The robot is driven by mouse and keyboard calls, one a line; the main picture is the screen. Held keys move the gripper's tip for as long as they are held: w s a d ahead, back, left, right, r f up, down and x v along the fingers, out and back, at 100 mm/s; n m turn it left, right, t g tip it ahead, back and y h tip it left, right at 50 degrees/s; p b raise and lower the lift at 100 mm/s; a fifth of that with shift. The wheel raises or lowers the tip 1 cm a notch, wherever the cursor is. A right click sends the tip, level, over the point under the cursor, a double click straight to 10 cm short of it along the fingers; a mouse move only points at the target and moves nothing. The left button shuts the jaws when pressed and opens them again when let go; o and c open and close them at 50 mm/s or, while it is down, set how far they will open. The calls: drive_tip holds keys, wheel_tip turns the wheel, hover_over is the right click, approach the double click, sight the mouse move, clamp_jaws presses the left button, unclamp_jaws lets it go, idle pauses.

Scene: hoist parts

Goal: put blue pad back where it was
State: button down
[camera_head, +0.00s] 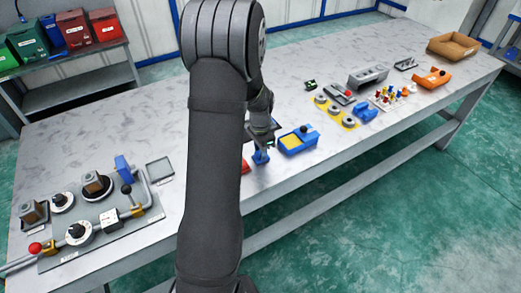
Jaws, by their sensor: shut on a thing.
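My gripper (262,147) hangs over the middle of the table, partly hidden by my own arm. It is shut on a small blue piece, which I take to be the blue pad (260,157). The blue pad is below the fingers, low over the table. I cannot tell whether it touches the surface. A red piece (245,165) shows just left of it, mostly hidden behind my arm.
At the left, a grey plate (75,258) carries dials, a pipe and a red-knobbed lever. A shallow grey tray (160,179) lies beside it. To the right are yellow-based round parts (334,110), a blue part (366,113), an orange part (434,79) and a cardboard box (453,48).

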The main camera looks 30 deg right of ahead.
drive_tip(key=c, duration=1.2)
unclamp_jaws()
drive_tip(key=shift+f, duration=0.1)
wheel_tip(320, 180, up, 12)
drive_tip(key=shift+r, duration=0.2)
drive_tip(key=shift+f, duration=4.3)
